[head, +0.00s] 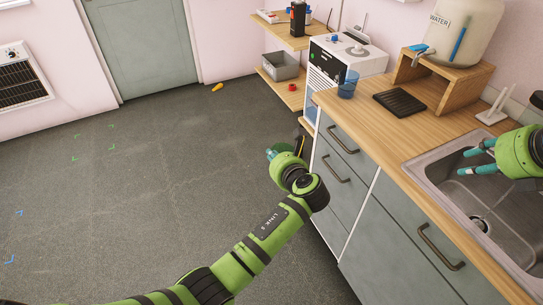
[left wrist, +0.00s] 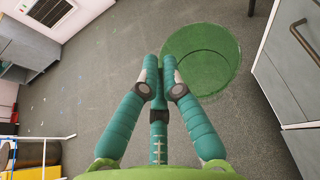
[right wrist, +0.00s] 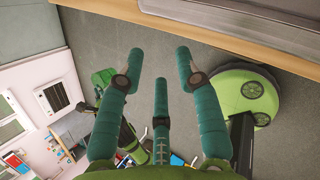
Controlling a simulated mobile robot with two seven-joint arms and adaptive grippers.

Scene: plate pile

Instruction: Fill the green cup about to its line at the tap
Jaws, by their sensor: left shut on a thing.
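The green cup (left wrist: 215,72) is see-through and shows in the left wrist view, above the floor. My left gripper (left wrist: 160,65) is shut on its wall at one side. I see no water in it; its fill line is not clear. In the head view my left gripper (head: 273,151) is left of the counter's front, and the arm mostly hides the cup. The tap (head: 420,49) is on the water container (head: 464,28), on a wooden stand above the counter. My right gripper (head: 481,160) is open and empty over the sink; its fingers are spread in the right wrist view (right wrist: 157,65).
A dark ridged tray (head: 400,103) lies before the water stand (head: 437,88). The sink (head: 450,190) is at the right. A yellow object (head: 217,87) lies on the open floor.

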